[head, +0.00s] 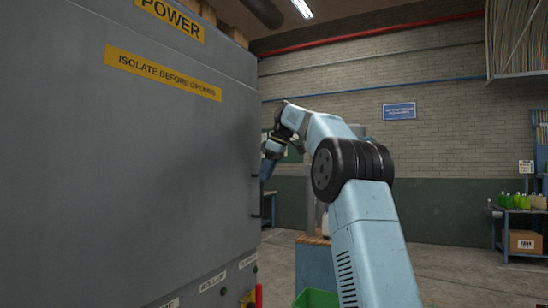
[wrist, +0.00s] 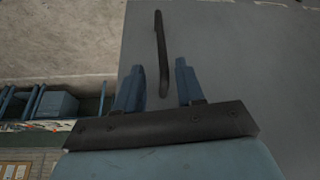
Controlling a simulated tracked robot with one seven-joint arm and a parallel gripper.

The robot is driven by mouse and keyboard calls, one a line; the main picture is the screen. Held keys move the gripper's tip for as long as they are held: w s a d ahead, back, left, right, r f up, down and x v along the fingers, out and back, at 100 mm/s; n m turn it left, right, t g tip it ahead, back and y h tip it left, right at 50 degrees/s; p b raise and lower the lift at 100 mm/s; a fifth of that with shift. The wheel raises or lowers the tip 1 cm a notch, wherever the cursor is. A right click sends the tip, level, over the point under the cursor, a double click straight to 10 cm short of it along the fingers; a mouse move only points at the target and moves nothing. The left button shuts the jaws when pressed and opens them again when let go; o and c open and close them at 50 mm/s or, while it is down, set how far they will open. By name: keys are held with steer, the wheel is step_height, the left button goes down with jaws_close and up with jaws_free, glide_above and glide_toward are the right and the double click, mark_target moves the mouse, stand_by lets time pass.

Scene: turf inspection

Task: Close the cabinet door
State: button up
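The grey cabinet door (head: 180,150) fills the left of the head view, with yellow "POWER" and "ISOLATE BEFORE OPENING" labels. From these views I cannot tell how far it stands open. In the wrist view, the grey door panel (wrist: 250,60) shows a long black bar handle (wrist: 161,45) near its left edge. My gripper (wrist: 159,75) is open, its two blue fingers apart, with the lower end of the handle showing between them. I cannot tell whether they touch it. In the head view, my gripper (head: 266,170) is by the door's right edge, partly hidden.
A green bin (head: 316,298) and a wooden-topped blue stand (head: 315,255) are beyond the door at floor level. A bench with bottles and a cardboard box (head: 525,242) stands at the far right. Concrete floor (head: 450,272) lies open between them.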

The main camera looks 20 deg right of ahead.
steer(key=v, duration=0.7)
stand_by(0.5)
